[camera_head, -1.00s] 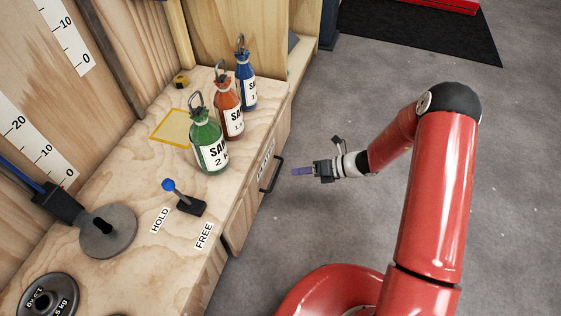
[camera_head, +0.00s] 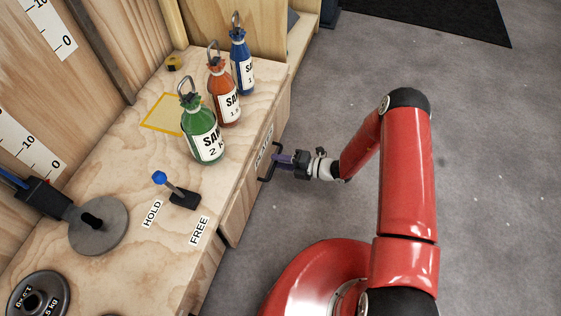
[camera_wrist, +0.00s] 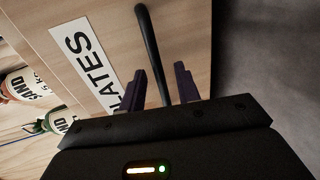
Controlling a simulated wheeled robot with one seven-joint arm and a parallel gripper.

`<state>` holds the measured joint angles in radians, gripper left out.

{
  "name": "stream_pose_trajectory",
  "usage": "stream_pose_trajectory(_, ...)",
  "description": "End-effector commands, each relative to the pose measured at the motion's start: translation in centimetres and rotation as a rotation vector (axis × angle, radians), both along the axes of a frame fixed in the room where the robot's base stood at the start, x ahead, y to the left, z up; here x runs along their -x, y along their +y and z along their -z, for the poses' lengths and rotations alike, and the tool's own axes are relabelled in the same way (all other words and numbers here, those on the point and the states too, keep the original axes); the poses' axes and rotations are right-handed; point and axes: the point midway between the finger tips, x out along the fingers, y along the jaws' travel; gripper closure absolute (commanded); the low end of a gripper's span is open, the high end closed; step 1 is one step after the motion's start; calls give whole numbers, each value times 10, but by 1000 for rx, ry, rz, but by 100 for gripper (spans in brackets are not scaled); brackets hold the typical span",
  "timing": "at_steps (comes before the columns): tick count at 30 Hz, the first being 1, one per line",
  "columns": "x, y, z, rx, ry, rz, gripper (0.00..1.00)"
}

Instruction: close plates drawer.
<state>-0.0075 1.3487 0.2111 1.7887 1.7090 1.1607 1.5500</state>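The plates drawer (camera_head: 234,214) is in the front of the wooden bench, with a white label reading PLATES (camera_wrist: 84,58) on its face. Its dark bar handle (camera_head: 265,177) sticks out from the front, and in the wrist view the handle (camera_wrist: 149,45) runs down between my fingers. My gripper (camera_head: 280,160) is at the handle. In the wrist view my gripper (camera_wrist: 160,88) has its two purple fingers apart, one on each side of the bar, with gaps visible. How far the drawer stands out is hard to tell.
On the bench top stand a green bottle (camera_head: 203,138), an orange bottle (camera_head: 224,98) and a blue bottle (camera_head: 242,72). A blue-knobbed lever (camera_head: 178,192) and a grey disc (camera_head: 112,232) are nearer.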

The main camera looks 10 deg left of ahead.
Motion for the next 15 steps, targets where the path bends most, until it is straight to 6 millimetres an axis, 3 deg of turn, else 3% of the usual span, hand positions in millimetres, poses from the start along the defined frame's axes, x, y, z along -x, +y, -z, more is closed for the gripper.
stream_pose_trajectory(8,0,2,0,0,0,0,69)
stream_pose_trajectory(15,0,1,0,0,-1,0,100)
